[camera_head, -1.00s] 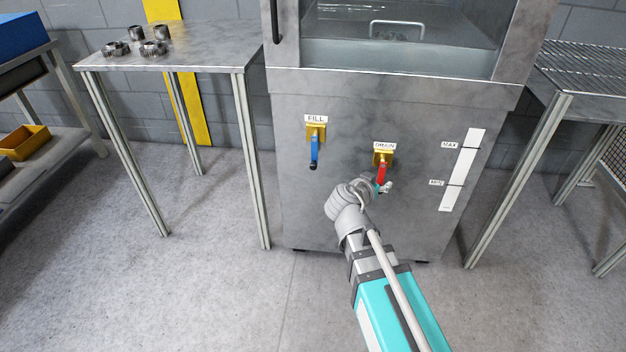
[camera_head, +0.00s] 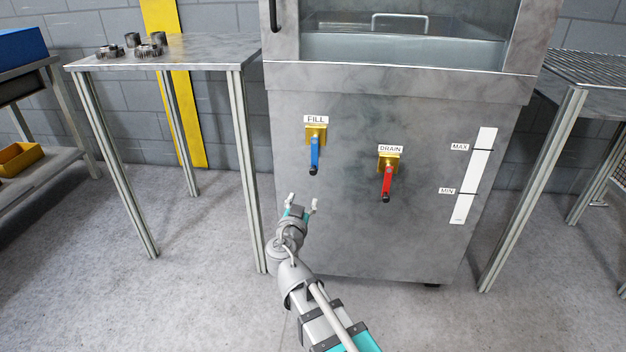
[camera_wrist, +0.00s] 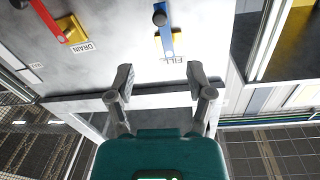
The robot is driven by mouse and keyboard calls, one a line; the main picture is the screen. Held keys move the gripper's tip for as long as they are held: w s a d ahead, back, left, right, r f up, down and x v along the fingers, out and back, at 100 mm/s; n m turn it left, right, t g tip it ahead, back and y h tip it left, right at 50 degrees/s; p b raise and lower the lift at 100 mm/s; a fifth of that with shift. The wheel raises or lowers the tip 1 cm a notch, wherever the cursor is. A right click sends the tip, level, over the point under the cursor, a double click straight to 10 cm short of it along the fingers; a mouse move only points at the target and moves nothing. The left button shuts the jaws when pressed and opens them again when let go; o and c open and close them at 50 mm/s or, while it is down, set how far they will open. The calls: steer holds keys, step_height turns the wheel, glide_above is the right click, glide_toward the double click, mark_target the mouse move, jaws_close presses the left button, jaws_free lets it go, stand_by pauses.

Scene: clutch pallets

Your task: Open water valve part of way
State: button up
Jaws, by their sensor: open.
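The blue FILL valve handle (camera_head: 314,156) hangs straight down from its yellow body (camera_head: 316,134) on the grey machine front. The red DRAIN valve handle (camera_head: 387,184) also points down, below its yellow body (camera_head: 389,162), to the right and lower. My gripper (camera_head: 303,203) is open and empty, below the blue handle and apart from it. In the wrist view the two fingers (camera_wrist: 157,84) are spread, with the blue handle (camera_wrist: 164,35) beyond and roughly between them. The red handle (camera_wrist: 47,18) shows at the upper left there, seen upside down.
A white level strip marked MAX and MIN (camera_head: 473,175) is at the machine's right. A metal table (camera_head: 190,52) with several gear parts (camera_head: 146,50) stands at left, and a wire-topped table (camera_head: 595,72) at right. The floor in front is clear.

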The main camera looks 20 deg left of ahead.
mark_target(312, 173)
steer(key=shift+w, duration=0.1)
stand_by(0.3)
steer(key=w, duration=0.4)
steer(key=w+a, duration=0.1)
steer(key=w, duration=0.4)
steer(key=w+a, duration=0.1)
steer(key=w, duration=0.3)
steer(key=shift+w+a, duration=0.2)
steer(key=shift+a, duration=0.05)
jaws_close()
